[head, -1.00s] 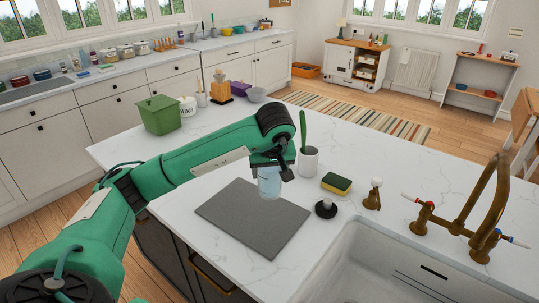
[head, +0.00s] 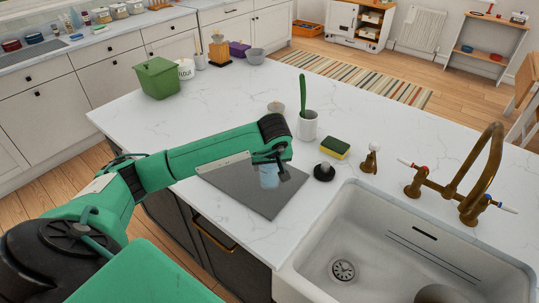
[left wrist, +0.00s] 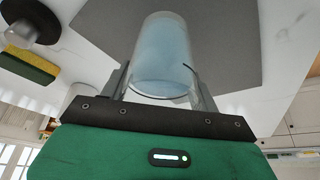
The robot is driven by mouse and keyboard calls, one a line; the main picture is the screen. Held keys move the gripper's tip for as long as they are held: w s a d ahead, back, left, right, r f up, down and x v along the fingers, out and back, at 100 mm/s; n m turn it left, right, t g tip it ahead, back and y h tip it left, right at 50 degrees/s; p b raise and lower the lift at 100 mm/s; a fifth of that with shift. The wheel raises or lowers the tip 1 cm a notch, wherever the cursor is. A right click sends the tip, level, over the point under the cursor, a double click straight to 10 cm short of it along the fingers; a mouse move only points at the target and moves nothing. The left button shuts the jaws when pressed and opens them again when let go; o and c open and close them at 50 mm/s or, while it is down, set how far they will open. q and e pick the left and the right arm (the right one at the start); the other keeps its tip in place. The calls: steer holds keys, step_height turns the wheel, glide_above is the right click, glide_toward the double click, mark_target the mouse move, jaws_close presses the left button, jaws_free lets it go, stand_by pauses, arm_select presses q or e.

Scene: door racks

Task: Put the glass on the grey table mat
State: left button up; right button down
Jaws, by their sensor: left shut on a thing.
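The glass (head: 267,176), clear with a pale blue tint, is held by my left gripper (head: 276,168) over the grey table mat (head: 272,206). In the left wrist view the glass (left wrist: 163,45) stands between the two fingers of the left gripper (left wrist: 160,82), which are shut on it. The mat (left wrist: 230,40) lies behind the glass there. I cannot tell whether the base of the glass touches the mat. My forearm hides part of the mat's far edge. My right gripper is not in view.
A black-based stopper (head: 324,171), a yellow-green sponge (head: 336,148) and a white pot with a green brush (head: 307,126) stand right of the mat. The sink (head: 385,235) and brass tap (head: 468,200) are at the right. A green bin (head: 157,80) stands far left.

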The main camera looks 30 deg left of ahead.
arm_select(q)
steer(key=shift+f, duration=0.15)
steer(key=o, duration=1.2)
steer(key=shift+o, duration=0.2)
steer(key=shift+d+r, duration=0.1)
steer(key=shift+r, duration=0.15)
steer(key=b+v, duration=0.2)
steer(key=v, duration=0.9)
steer(key=shift+s+r+b, duration=0.15)
steer(key=shift+r+b, duration=0.15)
steer(key=shift+b, duration=0.1)
steer(key=shift+d+f, duration=0.1)
steer(key=shift+d, duration=0.05)
